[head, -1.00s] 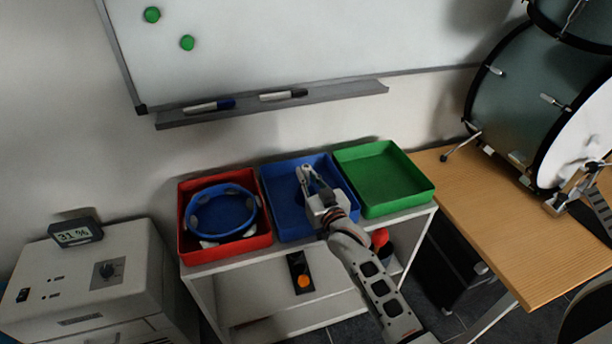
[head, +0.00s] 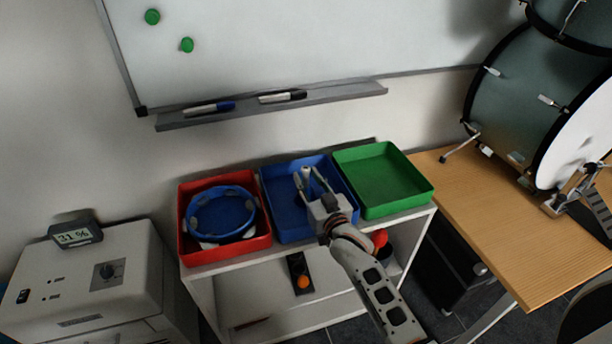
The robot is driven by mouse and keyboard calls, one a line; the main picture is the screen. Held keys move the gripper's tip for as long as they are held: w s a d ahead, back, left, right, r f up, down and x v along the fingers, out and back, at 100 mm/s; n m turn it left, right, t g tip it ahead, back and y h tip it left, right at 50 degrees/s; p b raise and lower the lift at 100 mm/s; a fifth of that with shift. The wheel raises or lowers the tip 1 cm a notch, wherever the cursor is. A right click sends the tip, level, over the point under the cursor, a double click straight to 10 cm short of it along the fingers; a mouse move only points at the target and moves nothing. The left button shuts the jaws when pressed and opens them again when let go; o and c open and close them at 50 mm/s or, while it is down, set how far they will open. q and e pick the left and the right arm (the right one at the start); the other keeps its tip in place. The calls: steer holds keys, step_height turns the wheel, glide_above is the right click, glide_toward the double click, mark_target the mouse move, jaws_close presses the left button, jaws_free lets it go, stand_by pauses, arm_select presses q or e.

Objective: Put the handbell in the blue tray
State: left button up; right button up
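The blue tray (head: 273,190) stands on the white shelf unit between the red and green trays. My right gripper (head: 309,180) reaches over it from the front right. Its two fingers are spread apart. A small pale thing (head: 306,171) shows between and just beyond the fingertips, within the tray's outline; it may be part of the handbell, but it is too small and too covered to be sure. No other handbell can be made out. My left gripper is not in view.
The red tray (head: 264,240) holds a blue ring-shaped tambourine (head: 221,233). The green tray (head: 382,179) is empty. A whiteboard ledge (head: 350,96) with markers runs along the wall behind. A wooden table (head: 500,230) with a drum stands at the right.

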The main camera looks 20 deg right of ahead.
steer(key=s+d, duration=0.1)
steer(key=s, duration=0.9)
steer(key=shift+s+p, duration=0.25)
steer(key=shift+p, duration=0.2)
